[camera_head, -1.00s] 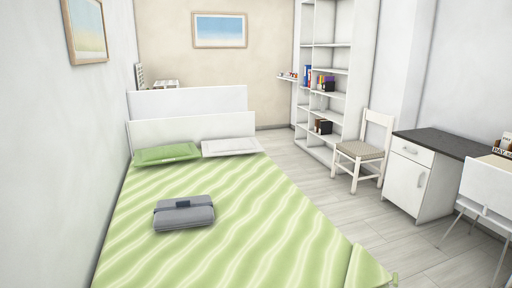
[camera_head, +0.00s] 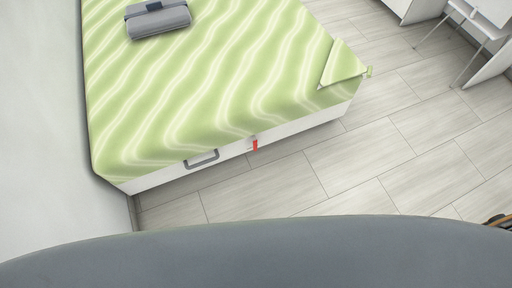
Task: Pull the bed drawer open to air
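The bed (camera_head: 225,85) has a green wavy-striped cover and a white base below it. The white drawer front (camera_head: 160,177) shows low on the foot end of the bed, under the cover's edge. It looks flush with the base, so the drawer appears shut. A grey bar handle (camera_head: 202,159) sits on the drawer front. A small red tag (camera_head: 255,145) hangs to the right of the handle. Neither of my grippers can be made out in the head view.
A folded grey bundle (camera_head: 157,19) lies on the bed. Bare tiled floor (camera_head: 330,180) is clear before the foot end and to its right. A wall (camera_head: 40,120) runs close along the bed's left side. A white chair (camera_head: 470,30) stands at the upper right.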

